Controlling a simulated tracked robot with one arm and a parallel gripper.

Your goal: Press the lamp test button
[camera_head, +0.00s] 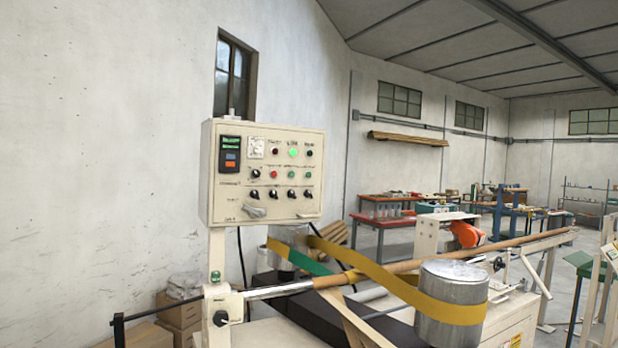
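A cream control panel (264,172) stands on a post left of the picture's middle, above the winder. Its upper row has a dark red lamp (275,151), a lit green lamp (293,152) and a dark lamp (309,153). Below them is a row with red and green round buttons or lamps (291,174), then a row of black knobs (272,194). The labels are too small to read, so I cannot tell which one is the lamp test button. My gripper is not in the picture.
The winder's metal drum (452,292) with a yellow belt (390,284) stands at the lower right. A long tube (440,262) runs across the machine. Cardboard boxes (180,312) stand at the lower left. Workbenches (385,222) stand farther back.

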